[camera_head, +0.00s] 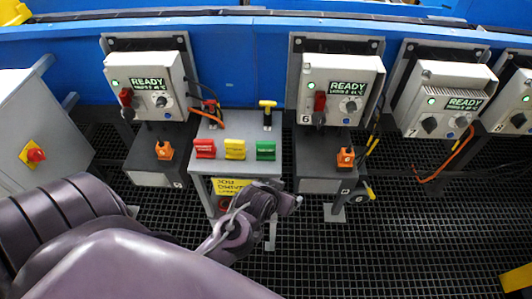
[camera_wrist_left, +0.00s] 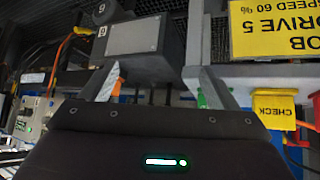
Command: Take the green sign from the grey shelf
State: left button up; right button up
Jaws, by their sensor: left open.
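The green sign (camera_head: 265,150) sits at the right end of the front edge of the grey shelf (camera_head: 238,129). A yellow sign (camera_head: 235,149) and a red sign (camera_head: 205,148) are left of it. My left gripper (camera_head: 285,212) is below and in front of the green sign, apart from it. In the wrist view its two fingers (camera_wrist_left: 155,75) are spread with nothing held between them. A bit of the green sign (camera_wrist_left: 202,98) shows there beside the right-hand finger, which partly hides it. My right gripper is not in view.
Control boxes stand on both sides of the shelf, at left (camera_head: 145,85) and right (camera_head: 339,90). A yellow board (camera_head: 232,186) hangs under the shelf, also in the wrist view (camera_wrist_left: 275,28). A yellow-handled item (camera_head: 267,105) stands behind the green sign.

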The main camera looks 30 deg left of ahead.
aim_at(266, 148)
pick_arm(q)
jog(key=w+a+n+t+y, duration=0.1)
jog(key=w+a, duration=0.1)
jog(key=w+a+n+t+y, duration=0.1)
jog(key=w+t+y, duration=0.1)
jog(key=shift+w+a+r+n, duration=0.1)
jog(key=shift+w+a+n, duration=0.1)
jog(key=shift+a+n, duration=0.2)
jog(key=a+n+t+y, duration=0.1)
jog(key=y, duration=0.1)
jog(key=a+t+y, duration=0.1)
jog(key=a+y, duration=0.1)
jog(key=shift+w+a+r+n+t, duration=0.1)
jog(key=shift+w+a+n+t, duration=0.05)
jog(key=shift+w+n+t, duration=0.2)
jog(key=shift+s+a+r+n+t+y, duration=0.2)
jog(key=shift+r+t+y, duration=0.1)
jog(key=shift+y, duration=0.25)
jog(key=shift+s+a+r+n+t+y, duration=0.15)
jog(key=shift+a+r+t+y, duration=0.1)
jog(key=shift+y, duration=0.3)
jog(key=p+x, duration=0.1)
jog(key=x, duration=0.6)
jog(key=shift+w+a, duration=0.25)
jog(key=shift+w, duration=0.05)
jog(key=shift+c, duration=0.3)
jog(key=c, duration=0.9)
jog(key=shift+c, duration=0.9)
